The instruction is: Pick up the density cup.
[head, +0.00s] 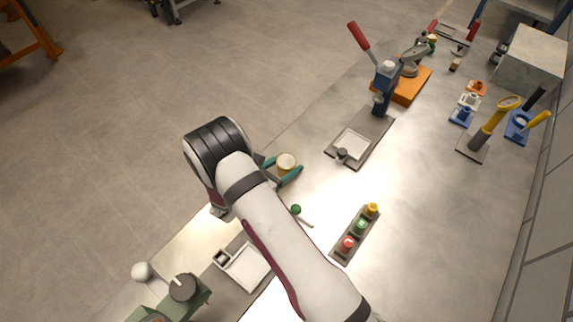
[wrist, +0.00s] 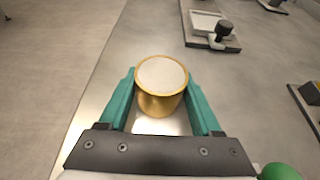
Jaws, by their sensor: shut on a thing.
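The density cup (wrist: 161,104) is a small brass-coloured cylinder with a pale, flat top. In the wrist view it sits between the two teal fingers of my gripper (wrist: 163,106), which is shut on its sides. In the head view the cup (head: 286,162) shows its pale top between the teal fingers (head: 283,169), left of the picture's middle. The cup looks upright. Its underside is hidden, and I cannot tell whether it touches the table.
A lever press (head: 386,85) on a grey base stands up and right. A strip with red, green and yellow buttons (head: 360,232) lies to the lower right. A green knob (head: 296,209) is close below the gripper. A white tray (head: 243,267) lies lower left.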

